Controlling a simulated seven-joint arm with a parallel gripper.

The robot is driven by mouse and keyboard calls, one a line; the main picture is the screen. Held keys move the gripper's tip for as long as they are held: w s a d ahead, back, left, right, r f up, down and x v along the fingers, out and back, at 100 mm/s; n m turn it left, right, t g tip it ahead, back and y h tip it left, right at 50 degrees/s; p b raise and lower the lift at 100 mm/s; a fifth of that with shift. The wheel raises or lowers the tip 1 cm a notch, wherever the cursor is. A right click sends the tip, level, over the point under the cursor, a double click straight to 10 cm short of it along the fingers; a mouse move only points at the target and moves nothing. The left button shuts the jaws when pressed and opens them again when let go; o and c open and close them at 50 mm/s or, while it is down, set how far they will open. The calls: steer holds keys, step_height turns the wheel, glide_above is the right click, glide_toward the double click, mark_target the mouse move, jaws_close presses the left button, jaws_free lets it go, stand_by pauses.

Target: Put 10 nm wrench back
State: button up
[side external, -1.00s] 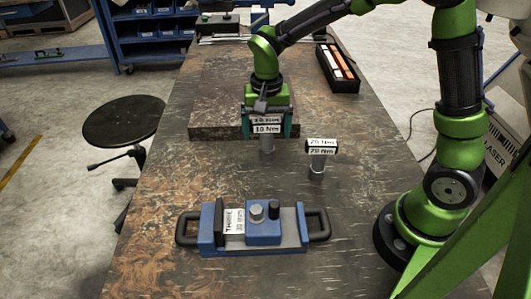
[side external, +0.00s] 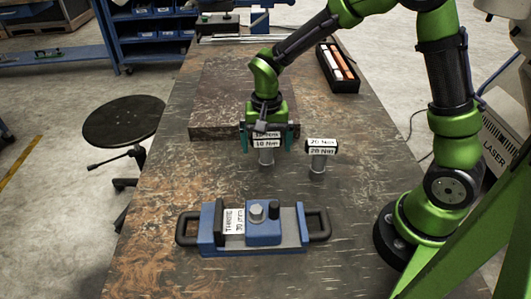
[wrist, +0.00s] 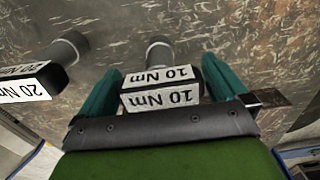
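The 10 Nm wrench (side external: 266,143) is a dark-topped piece with white "10 Nm" labels and a grey cylinder below. It is upright between the teal fingers of my gripper (side external: 268,139). The similar 20 Nm wrench (side external: 321,147) stands upright just to the right, and shows at the left of the wrist view (wrist: 28,82).
A blue fixture (side external: 265,233) with black handles lies in front on the worktable (side external: 150,255). A brown slab (side external: 205,125) lies behind my gripper. A black tray (side external: 340,75) with orange and white items is at the back right. A round stool (side external: 123,122) stands left of the table.

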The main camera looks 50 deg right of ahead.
steer(key=shift+r, duration=0.15)
step_height(320, 180, up, 12)
steer(key=shift+f, duration=0.1)
steer(key=s+r+n+t+y, duration=0.1)
steer(key=s+r+n+t, duration=0.1)
steer(key=s, duration=0.5)
steer(key=s+d+r+n+t+y, duration=0.1)
steer(key=s+r+n+t, duration=0.2)
steer(key=s+t, duration=0.2)
steer(key=shift+s+d+r, duration=0.3)
steer(key=shift+s+r, duration=0.05)
steer(key=shift+s, duration=1.15)
